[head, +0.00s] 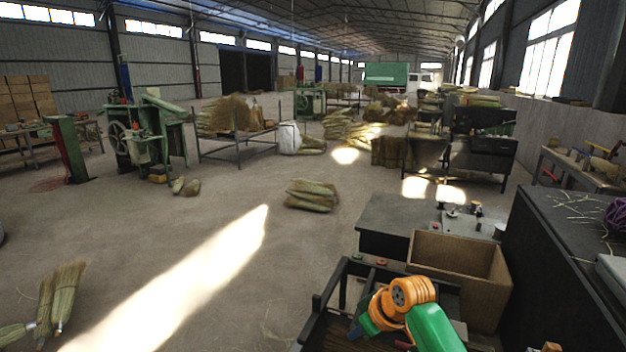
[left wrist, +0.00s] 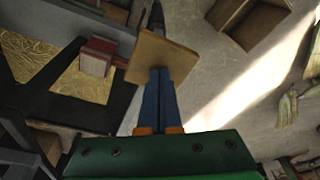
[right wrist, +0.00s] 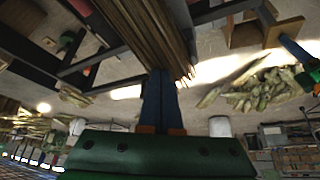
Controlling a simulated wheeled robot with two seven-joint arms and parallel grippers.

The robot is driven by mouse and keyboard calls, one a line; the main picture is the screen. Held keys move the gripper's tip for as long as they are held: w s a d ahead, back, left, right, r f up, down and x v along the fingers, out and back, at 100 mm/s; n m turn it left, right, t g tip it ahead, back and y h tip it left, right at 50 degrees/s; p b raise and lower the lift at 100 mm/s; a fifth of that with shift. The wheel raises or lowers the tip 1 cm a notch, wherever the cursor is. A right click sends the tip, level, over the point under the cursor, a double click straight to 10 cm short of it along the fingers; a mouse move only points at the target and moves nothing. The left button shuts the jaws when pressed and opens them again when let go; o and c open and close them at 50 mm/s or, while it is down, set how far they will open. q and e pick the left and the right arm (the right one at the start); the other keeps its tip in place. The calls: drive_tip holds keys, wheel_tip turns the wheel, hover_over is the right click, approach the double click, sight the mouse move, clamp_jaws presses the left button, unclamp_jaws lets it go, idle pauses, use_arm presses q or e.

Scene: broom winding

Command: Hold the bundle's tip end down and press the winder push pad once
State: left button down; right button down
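In the right wrist view, my right gripper (right wrist: 161,75) has its blue fingers together. Their tips overlap the side of a bundle of long brown stalks (right wrist: 150,28), touching or very close. I cannot tell whether any stalk is between them. In the left wrist view, my left gripper (left wrist: 160,72) has its fingers together, with the tips in front of a flat tan wooden plate (left wrist: 178,58). Contact there is unclear. A red-topped block (left wrist: 97,58) joins the plate's left side. Which part is the winder push pad is not clear. In the head view, my right arm hides much of the bench.
An open cardboard box (head: 458,262) stands behind my right arm. A dark bench (head: 545,240) is at the right. Straw bundles (head: 312,195) lie on the floor ahead, and brooms (head: 66,290) at lower left. The floor between is clear.

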use_arm(q)
wheel_tip(320, 180, down, 8)
drive_tip(key=shift+s+f, duration=0.15)
drive_tip(key=shift+f, duration=0.05)
idle(1.3)
idle(0.7)
drive_tip(key=shift+r, duration=5.8)
wheel_tip(320, 180, up, 8)
drive_tip(key=s, duration=0.1)
drive_tip(key=shift+s+f, duration=0.25)
